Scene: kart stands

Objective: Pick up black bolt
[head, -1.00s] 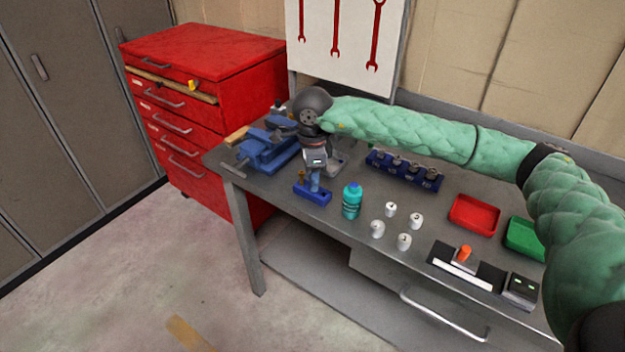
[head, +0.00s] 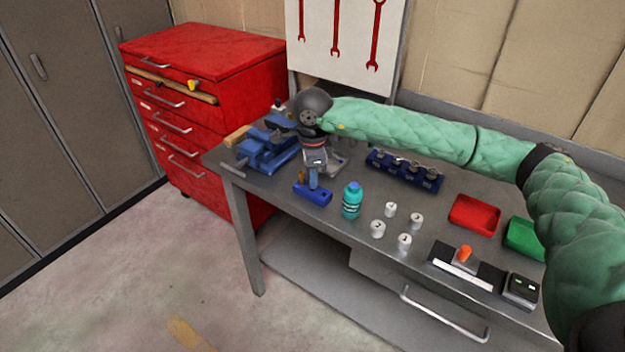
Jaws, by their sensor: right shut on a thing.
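My right gripper (head: 314,183) points down over a small blue block (head: 317,196) at the left part of the workbench. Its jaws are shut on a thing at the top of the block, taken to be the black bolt. The bolt itself is hidden by the fingers and too small to make out. A brass-coloured bolt (head: 300,175) stands upright in the block, just left of the fingers. My left gripper is not in view.
A blue vise (head: 262,152) stands left of the gripper. A teal bottle (head: 351,201) is close on its right. Several white pieces (head: 391,209), a dark blue rack (head: 405,172), a red tray (head: 475,214) and a green tray (head: 524,237) are farther right.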

